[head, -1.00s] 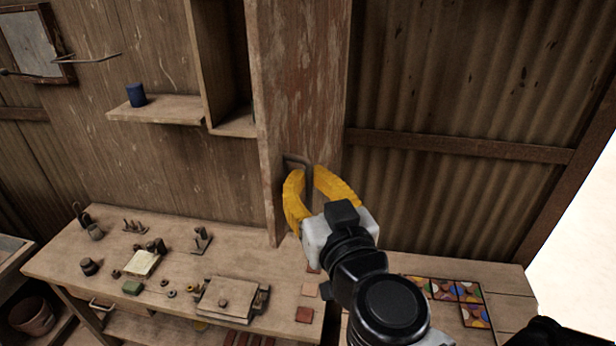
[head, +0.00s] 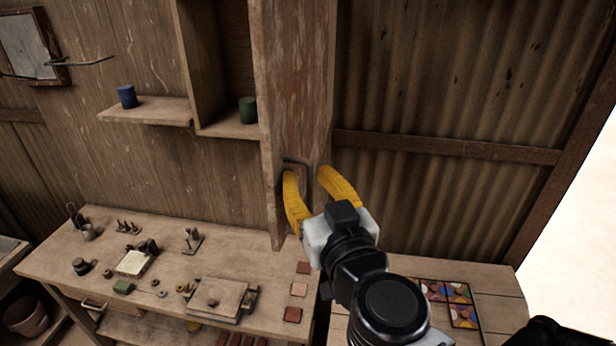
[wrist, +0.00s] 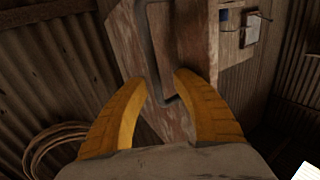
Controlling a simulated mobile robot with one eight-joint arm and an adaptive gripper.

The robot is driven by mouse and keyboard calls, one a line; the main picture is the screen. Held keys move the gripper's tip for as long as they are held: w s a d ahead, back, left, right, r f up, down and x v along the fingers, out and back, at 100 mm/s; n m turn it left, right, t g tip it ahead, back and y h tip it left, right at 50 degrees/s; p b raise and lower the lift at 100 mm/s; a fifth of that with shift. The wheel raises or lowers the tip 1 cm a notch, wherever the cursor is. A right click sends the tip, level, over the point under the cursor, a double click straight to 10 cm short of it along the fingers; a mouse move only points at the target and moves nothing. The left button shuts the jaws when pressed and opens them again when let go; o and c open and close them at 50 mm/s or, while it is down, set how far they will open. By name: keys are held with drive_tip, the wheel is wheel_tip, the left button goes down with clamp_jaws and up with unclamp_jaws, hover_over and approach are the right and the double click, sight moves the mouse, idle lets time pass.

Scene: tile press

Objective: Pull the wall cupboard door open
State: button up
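The wall cupboard door (head: 298,90) is a worn reddish-brown wooden panel. It stands swung out from the cupboard (head: 222,60), whose inside shows to its left. The door's dark metal handle (head: 297,164) is a bent bar low on the panel; it also shows in the wrist view (wrist: 152,55). My gripper (head: 307,171) has two yellow fingers, spread apart. In the wrist view, my gripper (wrist: 161,78) has its fingertips on either side of the handle's lower end, with gaps showing. Whether either finger touches the handle or door is unclear.
A green can (head: 248,110) stands inside the cupboard. A blue can (head: 128,97) stands on a shelf (head: 160,110) to the left. The workbench (head: 60,250) below holds tools, a press and coloured tiles. A corrugated wall (head: 440,80) is at right.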

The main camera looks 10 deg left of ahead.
drive_tip(key=v, duration=0.7)
drive_tip(key=shift+s+d, duration=0.2)
drive_tip(key=shift+s, duration=0.05)
idle(0.5)
drive_tip(key=w+d+f+m+g+h+b, duration=0.1)
drive_tip(key=w+d+f+m+h+b, duration=0.15)
drive_tip(key=d+f+b, duration=0.6)
drive_tip(key=w+d+f+m+g+h+b, duration=0.1)
drive_tip(key=d+f+h+b, duration=0.35)
drive_tip(key=f, duration=0.65)
drive_tip(key=w+d+f+m+g+h+b, duration=0.1)
drive_tip(key=w+d+f+m+h+b, duration=0.15)
drive_tip(key=d+f+b, duration=0.55)
drive_tip(key=s+d+f+g+b, duration=0.2)
drive_tip(key=f+b, duration=0.6)
drive_tip(key=f, duration=0.5)
drive_tip(key=s+d+f+g+b, duration=0.2)
drive_tip(key=s+f+b, duration=0.3)
drive_tip(key=f, duration=0.8)
drive_tip(key=g+b, duration=0.1)
drive_tip(key=b, duration=0.2)
drive_tip(key=shift+g+y, duration=0.35)
drive_tip(key=shift+g, duration=0.05)
drive_tip(key=shift+s, duration=0.15)
